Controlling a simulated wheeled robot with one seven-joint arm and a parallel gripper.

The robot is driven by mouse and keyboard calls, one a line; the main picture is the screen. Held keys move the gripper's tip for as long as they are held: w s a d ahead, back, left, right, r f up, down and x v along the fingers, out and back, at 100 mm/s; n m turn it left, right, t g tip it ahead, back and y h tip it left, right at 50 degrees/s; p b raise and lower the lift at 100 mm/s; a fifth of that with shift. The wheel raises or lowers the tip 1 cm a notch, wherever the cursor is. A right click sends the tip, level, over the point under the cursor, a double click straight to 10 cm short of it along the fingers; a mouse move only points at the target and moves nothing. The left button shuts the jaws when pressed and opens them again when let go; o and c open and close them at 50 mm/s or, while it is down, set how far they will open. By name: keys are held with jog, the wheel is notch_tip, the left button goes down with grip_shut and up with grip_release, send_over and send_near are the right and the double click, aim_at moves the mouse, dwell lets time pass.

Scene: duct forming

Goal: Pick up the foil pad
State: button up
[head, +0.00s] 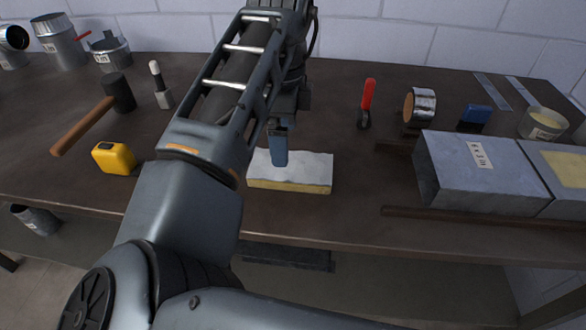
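The foil pad (309,172) lies flat on the brown workbench, near its front edge at the middle. It has a silvery, wrinkled top and a yellow side. My gripper (279,158) points down over the pad's left part. One bluish finger shows against the pad's top, and the arm hides the rest of the gripper. I cannot tell whether the finger touches the pad or whether the gripper is open.
The workbench (350,222) is clear just right of the pad. A yellow tape measure (114,158) and a mallet (118,93) lie left. A grey metal duct (480,172), a foil tape roll (419,106) and a red-handled tool (367,100) are right. A white wall stands behind.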

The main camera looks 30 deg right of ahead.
aim_at(289, 166)
notch_tip(289, 166, down, 2)
jog(key=shift+f, duration=0.15)
jog(key=shift+s+d+f+p, duration=0.1)
jog(key=shift+d+f+p, duration=0.1)
jog(key=shift+f, duration=1.15)
jog(key=shift+s+d+f+p, duration=0.1)
jog(key=shift+d+f+p, duration=0.1)
jog(key=shift+f, duration=1.15)
jog(key=shift+c, duration=0.3)
jog(key=c, duration=0.7)
jog(key=shift+o, duration=0.2)
jog(key=shift+r, duration=0.1)
